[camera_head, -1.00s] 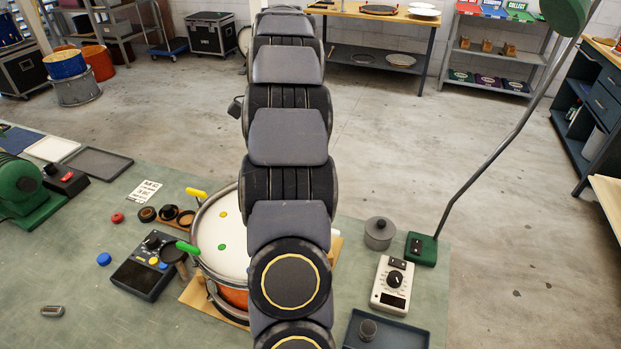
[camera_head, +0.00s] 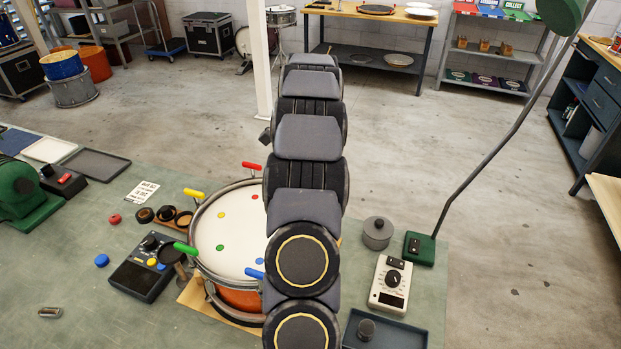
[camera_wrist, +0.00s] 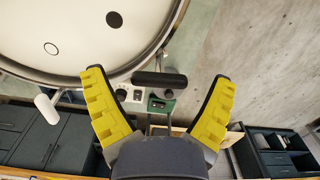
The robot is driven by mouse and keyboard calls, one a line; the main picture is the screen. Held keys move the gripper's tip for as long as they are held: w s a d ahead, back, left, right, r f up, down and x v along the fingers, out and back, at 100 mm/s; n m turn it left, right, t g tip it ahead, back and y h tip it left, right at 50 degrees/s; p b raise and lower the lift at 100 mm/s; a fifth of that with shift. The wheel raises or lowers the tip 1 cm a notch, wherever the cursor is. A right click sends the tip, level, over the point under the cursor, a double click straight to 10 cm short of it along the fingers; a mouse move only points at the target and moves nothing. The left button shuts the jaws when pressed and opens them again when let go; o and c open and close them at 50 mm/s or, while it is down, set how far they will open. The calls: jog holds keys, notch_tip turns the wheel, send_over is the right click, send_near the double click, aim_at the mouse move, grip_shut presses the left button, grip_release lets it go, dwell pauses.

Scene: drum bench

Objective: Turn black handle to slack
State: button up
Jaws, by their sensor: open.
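The black handle (camera_wrist: 160,79) lies roughly crosswise at the drum rim in the wrist view. The drum head (camera_wrist: 85,30) beside it carries a black dot and a white dot; a white handle (camera_wrist: 46,108) is further left. My gripper (camera_wrist: 159,76) is open and empty, its yellow fingers on either side of the black handle in the picture; I see no contact and cannot tell the height gap. In the head view, the drum (camera_head: 225,230) shows red, yellow, green and blue handles. My arm hides the black handle and my gripper there.
A black control box (camera_head: 145,265) with knobs stands left of the drum. A grey lidded pot (camera_head: 378,232), a white meter (camera_head: 390,284), a blue tray (camera_head: 385,330) and a green lamp base (camera_head: 419,248) stand to the right.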

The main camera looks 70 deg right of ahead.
jog(key=c, duration=1.1)
jog(key=shift+c, duration=0.2)
jog(key=shift+n, duration=0.3)
